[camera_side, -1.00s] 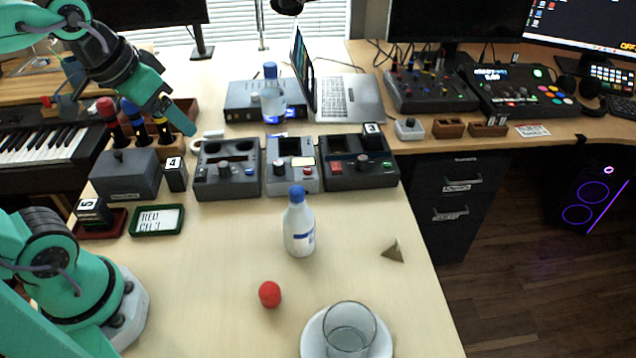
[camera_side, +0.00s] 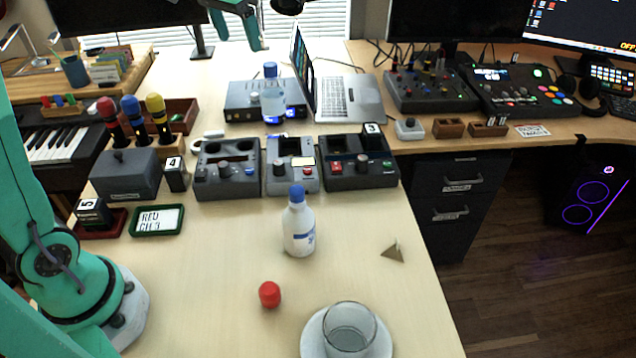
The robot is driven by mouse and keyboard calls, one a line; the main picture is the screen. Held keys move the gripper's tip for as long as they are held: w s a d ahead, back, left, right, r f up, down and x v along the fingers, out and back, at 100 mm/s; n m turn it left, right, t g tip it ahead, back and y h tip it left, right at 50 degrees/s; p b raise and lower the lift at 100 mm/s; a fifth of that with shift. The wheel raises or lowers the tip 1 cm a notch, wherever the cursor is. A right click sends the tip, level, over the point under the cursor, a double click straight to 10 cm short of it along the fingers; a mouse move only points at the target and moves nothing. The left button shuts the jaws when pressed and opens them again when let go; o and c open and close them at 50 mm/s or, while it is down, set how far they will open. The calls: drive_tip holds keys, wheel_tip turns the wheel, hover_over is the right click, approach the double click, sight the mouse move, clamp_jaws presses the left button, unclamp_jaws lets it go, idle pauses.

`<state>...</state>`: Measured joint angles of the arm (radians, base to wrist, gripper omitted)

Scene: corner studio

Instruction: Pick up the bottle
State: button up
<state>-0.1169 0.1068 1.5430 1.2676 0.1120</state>
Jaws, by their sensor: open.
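A white bottle (camera_side: 298,232) with a blue cap stands upright on the light wooden table, near the middle of the view. A second bottle (camera_side: 273,103), clear with a blue cap, stands farther back by the laptop. My gripper (camera_side: 239,42) shows at the top edge, its teal fingers spread apart and empty. In the picture it is above and left of both bottles, touching neither. The rest of the hand is cut off by the frame.
A red cap-like piece (camera_side: 269,294), a glass (camera_side: 350,328) on a white saucer (camera_side: 311,345) and a small brown pyramid (camera_side: 393,252) surround the white bottle, with bare table between. Grey control boxes (camera_side: 228,183) stand behind it. The table's right edge is beyond the pyramid.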

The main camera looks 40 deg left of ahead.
drive_tip(key=w+a+f+g, duration=0.1)
drive_tip(key=w+a+f, duration=0.2)
drive_tip(key=w, duration=0.5)
drive_tip(key=g, duration=0.2)
hover_over(271, 78)
drive_tip(key=w+a, duration=0.1)
wheel_tip(271, 78, down, 7)
drive_tip(key=shift+a+r, duration=0.15)
drive_tip(key=shift+w+a+f, duration=0.1)
drive_tip(key=shift+w+f, duration=0.1)
drive_tip(key=shift+f, duration=0.05)
drive_tip(key=shift+f, duration=1.3)
drive_tip(key=shift+f, duration=0.1)
drive_tip(key=shift+f, duration=2.5)
